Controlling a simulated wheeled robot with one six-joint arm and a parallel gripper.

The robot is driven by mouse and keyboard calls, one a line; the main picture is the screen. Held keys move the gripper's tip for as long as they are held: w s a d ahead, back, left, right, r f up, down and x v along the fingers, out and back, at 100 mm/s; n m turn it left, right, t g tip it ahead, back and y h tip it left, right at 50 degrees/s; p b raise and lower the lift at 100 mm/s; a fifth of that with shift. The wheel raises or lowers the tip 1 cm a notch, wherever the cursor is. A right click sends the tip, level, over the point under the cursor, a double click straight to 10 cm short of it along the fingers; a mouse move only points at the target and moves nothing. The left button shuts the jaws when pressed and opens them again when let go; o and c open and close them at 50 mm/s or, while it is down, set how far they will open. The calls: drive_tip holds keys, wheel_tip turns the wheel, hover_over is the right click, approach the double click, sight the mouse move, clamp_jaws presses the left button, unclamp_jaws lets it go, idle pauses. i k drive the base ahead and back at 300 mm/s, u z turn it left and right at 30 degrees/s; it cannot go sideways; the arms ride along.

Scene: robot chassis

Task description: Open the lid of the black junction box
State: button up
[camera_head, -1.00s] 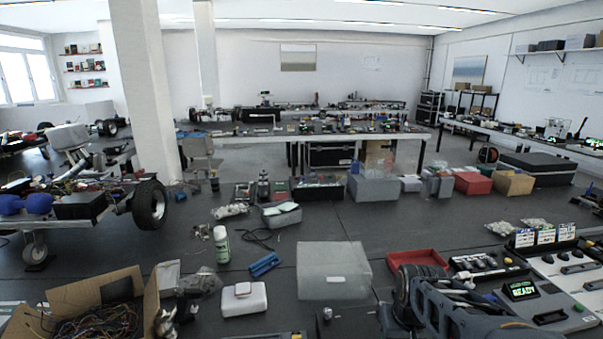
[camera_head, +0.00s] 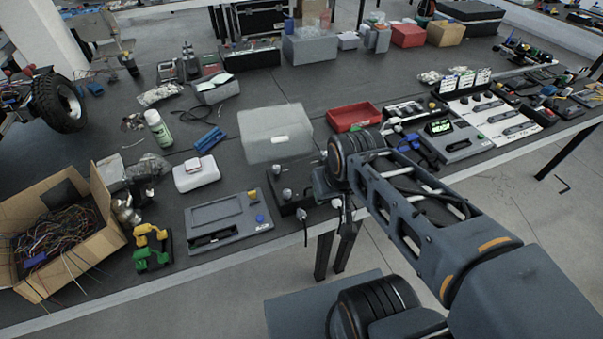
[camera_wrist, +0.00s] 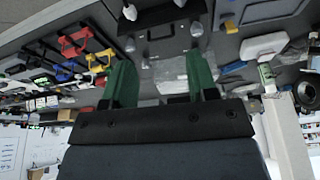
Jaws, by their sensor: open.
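A black box with pale knobs on it (camera_head: 288,206) stands at the front edge of the table in the head view. It looks like the junction box, and I cannot make out its lid line. My gripper (camera_head: 343,228) hangs just right of the box, apart from it and partly hidden by my arm. In the wrist view, which looks upside down, my gripper (camera_wrist: 160,82) has two green fingers spread apart with nothing between them. A dark box with pale knobs (camera_wrist: 158,14), likely the same one, is at the top edge, beyond the fingertips.
A grey panel case (camera_head: 227,220) lies left of the box. A translucent grey box (camera_head: 275,150) stands behind it. A red tray (camera_head: 353,116) and a device with a green display (camera_head: 447,140) are to the right. A cardboard box of wires (camera_head: 95,235) is far left.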

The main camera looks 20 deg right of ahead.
sight(295, 176)
drive_tip(key=k, duration=0.5)
drive_tip(key=u, duration=1.65)
drive_tip(key=i, duration=0.95)
drive_tip(key=z, duration=1.75)
